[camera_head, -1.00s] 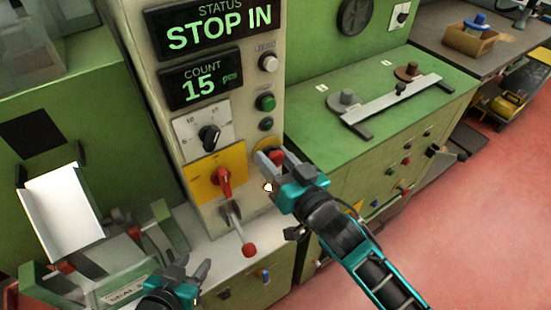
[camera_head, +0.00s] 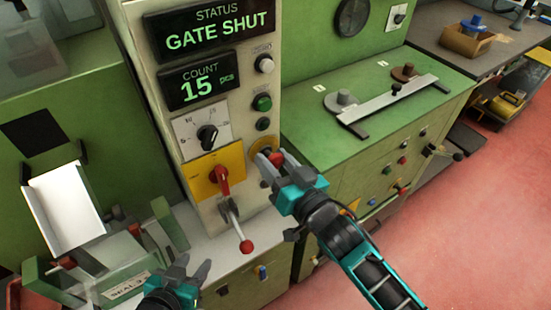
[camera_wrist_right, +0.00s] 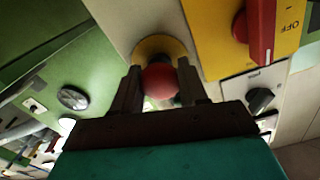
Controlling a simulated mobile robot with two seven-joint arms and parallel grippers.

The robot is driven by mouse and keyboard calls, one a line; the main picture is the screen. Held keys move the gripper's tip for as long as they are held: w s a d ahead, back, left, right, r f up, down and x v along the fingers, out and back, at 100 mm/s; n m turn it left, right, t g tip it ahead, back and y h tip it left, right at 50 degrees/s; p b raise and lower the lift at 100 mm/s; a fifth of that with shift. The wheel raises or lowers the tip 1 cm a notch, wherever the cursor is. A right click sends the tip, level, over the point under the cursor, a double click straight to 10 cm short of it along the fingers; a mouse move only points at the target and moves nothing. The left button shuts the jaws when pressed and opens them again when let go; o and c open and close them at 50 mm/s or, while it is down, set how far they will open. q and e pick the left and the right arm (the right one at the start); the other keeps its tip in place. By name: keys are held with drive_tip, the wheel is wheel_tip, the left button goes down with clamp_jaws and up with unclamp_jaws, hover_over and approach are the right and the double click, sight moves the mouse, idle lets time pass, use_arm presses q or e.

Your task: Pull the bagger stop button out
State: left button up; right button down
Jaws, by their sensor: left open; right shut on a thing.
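The bagger stop button is a red mushroom knob (camera_head: 277,158) with a yellow collar, low on the right of the bagger's cream panel. My right gripper (camera_head: 271,164) is shut on it, one finger on each side. The right wrist view shows the red knob (camera_wrist_right: 160,80) between the two fingers (camera_wrist_right: 159,88), with the yellow collar (camera_wrist_right: 160,46) behind. The status display (camera_head: 217,30) reads GATE SHUT. My left gripper (camera_head: 191,270) is open and empty at the bottom, in front of the bagger.
A red rotary switch (camera_head: 220,178) on a yellow plate and a lever with a red ball (camera_head: 246,246) are just left of the button. The count display (camera_head: 199,86) reads 15 pcs. A green cabinet (camera_head: 310,135) stands to the right. The red floor (camera_head: 480,220) is clear.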

drive_tip(key=c, duration=1)
unclamp_jaws()
drive_tip(key=shift+s+f, duration=0.1)
drive_tip(key=shift+f, duration=0.1)
drive_tip(key=shift+o, duration=1.3)
drive_tip(key=shift+s+d+r, duration=0.1)
drive_tip(key=shift+d, duration=0.05)
drive_tip(key=shift+o, duration=0.8)
drive_tip(key=v, duration=1.2)
drive_tip(key=shift+s+d, duration=0.2)
drive_tip(key=shift+s, duration=0.1)
drive_tip(key=s+d+f+m+g+h, duration=0.1)
drive_tip(key=s+d+f+g+h, duration=0.3)
drive_tip(key=d+f+h, duration=0.4)
wheel_tip(320, 180, down, 7)
drive_tip(key=d, duration=0.3)
drive_tip(key=shift+s+f, duration=0.15)
drive_tip(key=shift+f, duration=0.1)
